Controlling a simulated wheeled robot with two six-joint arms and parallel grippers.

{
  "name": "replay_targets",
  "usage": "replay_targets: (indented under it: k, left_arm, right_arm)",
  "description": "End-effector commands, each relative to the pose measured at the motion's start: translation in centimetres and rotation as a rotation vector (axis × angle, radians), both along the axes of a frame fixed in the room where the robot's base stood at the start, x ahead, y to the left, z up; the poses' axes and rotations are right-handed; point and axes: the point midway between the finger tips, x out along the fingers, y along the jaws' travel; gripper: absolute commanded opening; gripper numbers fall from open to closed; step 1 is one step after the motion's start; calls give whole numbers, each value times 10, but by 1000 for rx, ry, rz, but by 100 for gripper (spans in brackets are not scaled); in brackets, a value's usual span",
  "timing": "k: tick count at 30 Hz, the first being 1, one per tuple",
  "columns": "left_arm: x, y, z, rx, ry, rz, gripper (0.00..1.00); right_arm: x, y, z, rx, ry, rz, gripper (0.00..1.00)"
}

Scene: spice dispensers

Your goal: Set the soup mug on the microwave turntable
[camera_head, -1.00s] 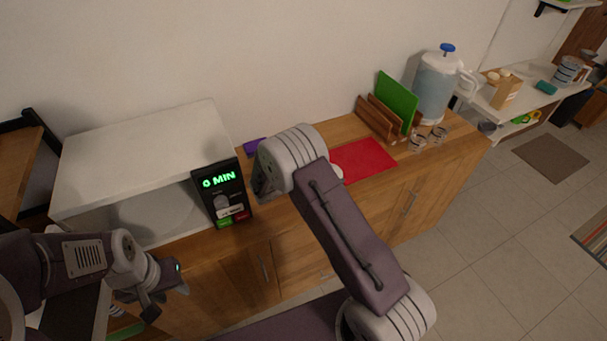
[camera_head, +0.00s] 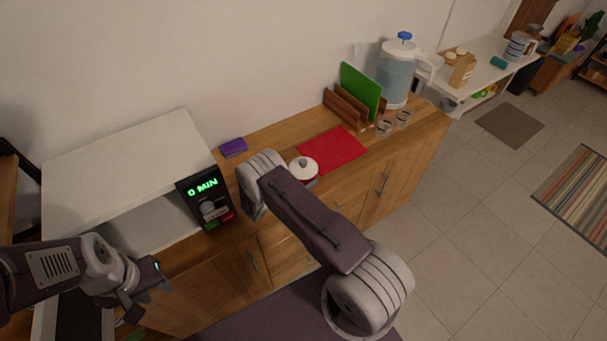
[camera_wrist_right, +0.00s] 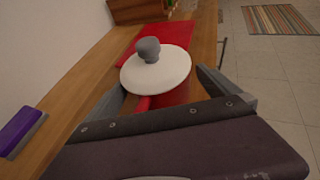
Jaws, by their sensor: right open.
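The soup mug (camera_head: 303,169) is red with a white lid and grey knob. It stands on the wooden counter by the red mat, partly hidden by my right arm in the head view. In the right wrist view the mug's lid (camera_wrist_right: 157,71) lies ahead of and between the fingers of my open right gripper (camera_wrist_right: 162,84); contact cannot be told. The white microwave (camera_head: 130,160) is at the left, its front open and its panel reading 0 MIN. The turntable inside is mostly hidden. My left gripper (camera_head: 150,291) is low in front of the microwave; its opening is unclear.
The red mat (camera_head: 333,149) lies behind the mug. A purple sponge-like block (camera_head: 233,148) is near the wall. A wooden rack with a green board (camera_head: 361,91), a water dispenser (camera_head: 395,75) and small glasses (camera_head: 385,127) stand at the counter's right. Open floor lies to the right.

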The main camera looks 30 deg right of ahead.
Motion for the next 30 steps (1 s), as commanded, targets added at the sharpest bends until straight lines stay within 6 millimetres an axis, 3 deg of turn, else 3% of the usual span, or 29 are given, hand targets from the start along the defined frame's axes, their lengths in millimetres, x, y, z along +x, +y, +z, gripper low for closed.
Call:
replay_targets:
  k: [4,11,18,20,30]
  left_arm:
    - [0,0,5,0,0,0,37]
    - [0,0,4,0,0,0,37]
    - [0,0,4,0,0,0,37]
    - [0,0,4,0,0,0,37]
    - [0,0,3,0,0,0,37]
  right_arm:
    - [8,-16,-7,0,0,-1,100]
    - [9,-17,-8,0,0,0,100]
    - [9,-17,-8,0,0,0,33]
    - [10,-17,-6,-2,-2,0,20]
    - [10,-17,-1,-2,-3,0,20]
